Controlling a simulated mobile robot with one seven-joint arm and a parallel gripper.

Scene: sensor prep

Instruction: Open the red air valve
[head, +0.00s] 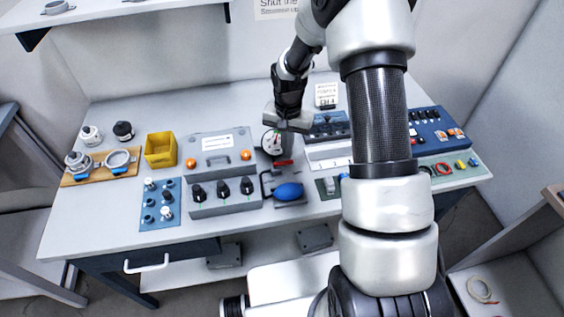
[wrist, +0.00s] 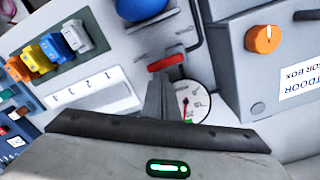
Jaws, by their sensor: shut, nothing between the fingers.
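The red air valve (head: 283,162) is a small red bar-shaped handle on the pump unit, between the round gauge (head: 272,144) and the blue bulb (head: 289,191). In the wrist view the red valve (wrist: 166,63) lies slightly tilted across the picture, just beyond my fingertips. My gripper (head: 280,148) is over the unit, close to the valve. In the wrist view my gripper (wrist: 164,80) has its dark fingers together, with nothing between them. Whether the tips touch the valve, I cannot tell. The fingers partly hide the white gauge (wrist: 191,104) with its red and green needle marks.
A grey box with orange knobs (head: 217,154) and a box with black knobs (head: 221,193) stand left of the valve. A yellow bin (head: 160,150) is farther left. Blue panels and colored connectors (head: 442,166) lie right. My arm hides part of the table.

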